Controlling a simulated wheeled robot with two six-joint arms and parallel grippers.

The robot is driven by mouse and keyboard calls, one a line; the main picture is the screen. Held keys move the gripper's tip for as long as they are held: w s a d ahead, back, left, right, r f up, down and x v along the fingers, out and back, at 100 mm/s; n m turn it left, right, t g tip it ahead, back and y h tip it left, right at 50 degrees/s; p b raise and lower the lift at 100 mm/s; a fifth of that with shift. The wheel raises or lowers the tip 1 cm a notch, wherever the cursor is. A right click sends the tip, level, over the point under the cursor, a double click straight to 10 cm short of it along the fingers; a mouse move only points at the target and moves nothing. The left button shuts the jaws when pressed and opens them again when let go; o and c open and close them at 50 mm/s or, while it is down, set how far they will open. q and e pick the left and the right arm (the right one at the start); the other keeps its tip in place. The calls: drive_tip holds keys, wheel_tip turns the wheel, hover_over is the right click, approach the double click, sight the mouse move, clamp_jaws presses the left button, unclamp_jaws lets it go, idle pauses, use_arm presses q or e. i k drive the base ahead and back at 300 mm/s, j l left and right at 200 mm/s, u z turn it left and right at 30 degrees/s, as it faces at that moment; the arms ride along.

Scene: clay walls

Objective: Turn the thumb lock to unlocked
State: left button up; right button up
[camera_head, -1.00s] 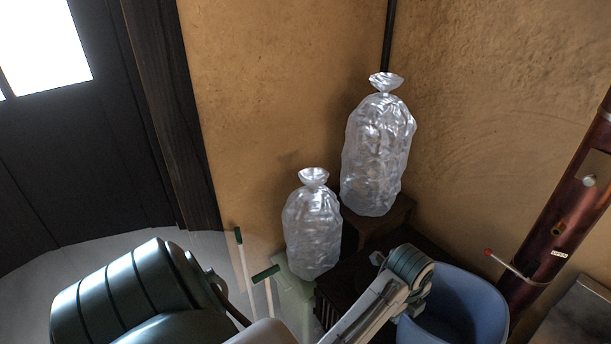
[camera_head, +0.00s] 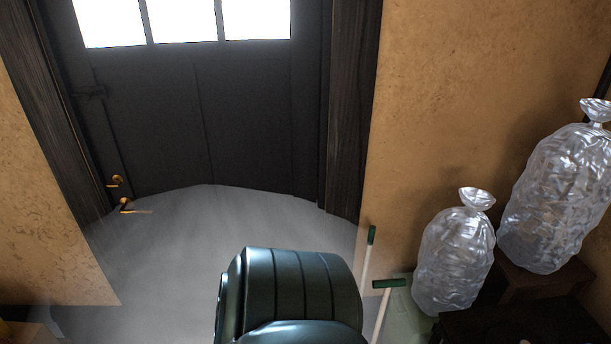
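The dark door (camera_head: 225,125) stands at the upper left of the head view, with bright window panes along its top. Near its left edge is a small brass thumb lock (camera_head: 116,181). A brass lever handle (camera_head: 127,206) sits just below it, its bar pointing right. The lock is too small here to tell which way its turn piece points. Neither of my grippers shows in this view. A dark green rounded part of my own arm fills the bottom centre, well below and right of the lock.
A dark latch (camera_head: 90,91) sits higher on the door's left side. Clay walls flank the door. Two clear filled bags (camera_head: 455,260) (camera_head: 558,200) stand at the right, near green-handled sticks (camera_head: 371,236). A smooth grey area (camera_head: 190,265) lies before the door.

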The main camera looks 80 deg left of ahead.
sight(116, 182)
drive_tip(key=u, duration=1.9)
